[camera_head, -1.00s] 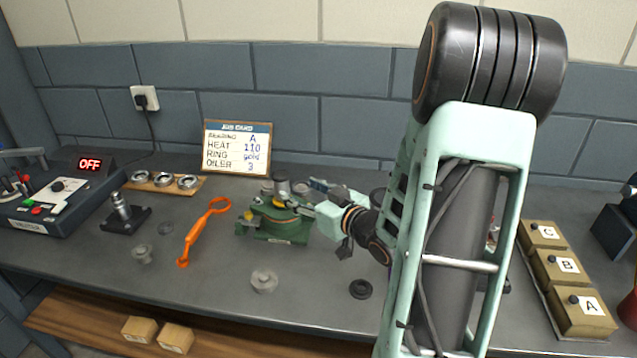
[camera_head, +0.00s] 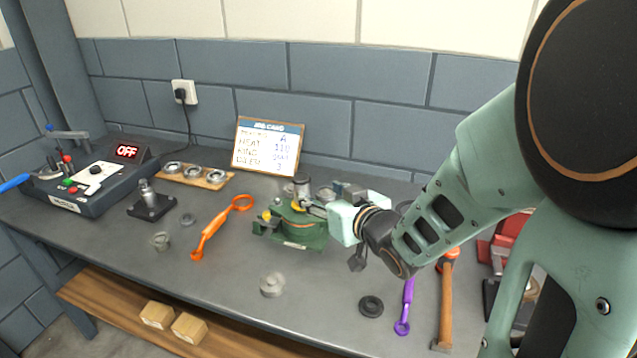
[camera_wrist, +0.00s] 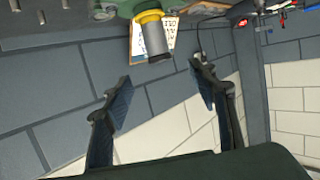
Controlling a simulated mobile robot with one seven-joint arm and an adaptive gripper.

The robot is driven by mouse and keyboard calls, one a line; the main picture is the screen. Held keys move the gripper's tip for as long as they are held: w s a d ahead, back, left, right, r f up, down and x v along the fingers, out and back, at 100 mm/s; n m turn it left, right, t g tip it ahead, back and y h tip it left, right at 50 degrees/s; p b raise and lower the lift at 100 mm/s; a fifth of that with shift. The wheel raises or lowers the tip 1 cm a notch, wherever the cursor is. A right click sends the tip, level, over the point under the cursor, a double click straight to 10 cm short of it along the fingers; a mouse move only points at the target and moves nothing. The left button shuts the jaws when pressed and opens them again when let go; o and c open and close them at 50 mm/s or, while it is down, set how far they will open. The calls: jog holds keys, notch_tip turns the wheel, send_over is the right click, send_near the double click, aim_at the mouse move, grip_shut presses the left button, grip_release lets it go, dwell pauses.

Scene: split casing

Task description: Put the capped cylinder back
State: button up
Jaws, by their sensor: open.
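The capped cylinder (camera_head: 302,188), grey with a dark top and yellow at its base, stands upright on the green casing (camera_head: 300,231) at the middle of the bench. In the wrist view the cylinder (camera_wrist: 153,38) shows with its yellow band against the green casing (camera_wrist: 118,8). My gripper (camera_wrist: 160,72) is open and empty, its two dark fingers spread wide. The cylinder lies beyond the fingertips, roughly in line with the gap, apart from both fingers. In the head view my gripper (camera_head: 318,207) is close to the cylinder's right side; its fingers are hard to make out.
An orange tool (camera_head: 218,228) lies left of the casing. A grey fitting (camera_head: 272,285), black ring (camera_head: 370,306), purple tool (camera_head: 406,307) and hammer (camera_head: 446,300) lie in front and right. A job card (camera_head: 267,147) stands behind. A heater unit (camera_head: 90,186) reads OFF.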

aim_at(305, 180)
jog(key=x, duration=0.5)
jog(key=shift+a, duration=0.1)
jog(key=shift+r+x, duration=0.2)
jog(key=shift+x, duration=2.65)
jog(key=shift+w, duration=0.15)
grip_shut()
jog(key=shift+r, duration=0.1)
